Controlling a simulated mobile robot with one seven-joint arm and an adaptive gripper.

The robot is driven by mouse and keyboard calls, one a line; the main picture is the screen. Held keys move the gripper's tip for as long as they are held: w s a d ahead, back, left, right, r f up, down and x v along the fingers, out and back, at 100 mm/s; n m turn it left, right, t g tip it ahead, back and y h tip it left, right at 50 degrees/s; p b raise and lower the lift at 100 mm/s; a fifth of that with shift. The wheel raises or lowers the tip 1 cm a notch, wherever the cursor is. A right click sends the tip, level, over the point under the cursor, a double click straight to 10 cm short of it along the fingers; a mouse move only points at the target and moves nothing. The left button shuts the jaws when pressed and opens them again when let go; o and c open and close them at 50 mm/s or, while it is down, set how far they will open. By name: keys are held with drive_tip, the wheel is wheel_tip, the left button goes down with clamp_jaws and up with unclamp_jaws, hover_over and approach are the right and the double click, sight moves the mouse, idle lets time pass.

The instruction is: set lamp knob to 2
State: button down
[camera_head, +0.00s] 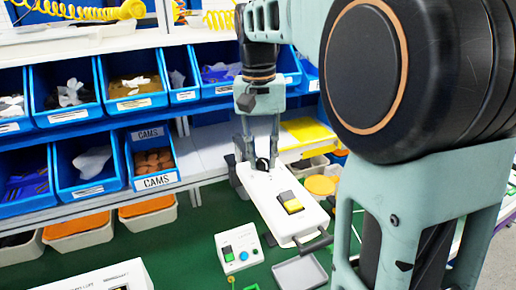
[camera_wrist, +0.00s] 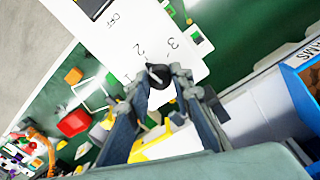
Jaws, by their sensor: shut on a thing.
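The lamp knob (camera_wrist: 155,88) is a dark round knob with a pale mark on its top, on a white panel (camera_wrist: 130,35) printed with "OFF", "2" and "3". The "2" and "3" lie just beyond the knob in the wrist view. I cannot tell exactly which number the mark faces. My gripper (camera_wrist: 160,76) is shut on the knob, one finger on each side of it. In the head view my gripper (camera_head: 262,160) reaches down to the far end of the white switch box (camera_head: 268,185). The fingers partly hide the knob there.
The box carries a yellow and black switch (camera_head: 291,202). A small control box (camera_head: 239,248) with coloured buttons and a grey tray (camera_head: 299,272) stand close by on the green surface. Blue bins (camera_head: 150,160) line the shelves behind. My arm covers much of the right side.

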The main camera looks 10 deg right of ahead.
sight(260, 161)
drive_tip(key=shift+m, duration=1)
drive_tip(key=c, duration=1.7)
unclamp_jaws()
drive_tip(key=r, duration=1.2)
drive_tip(key=shift+w+a, duration=0.15)
drive_tip(key=shift+a, duration=0.1)
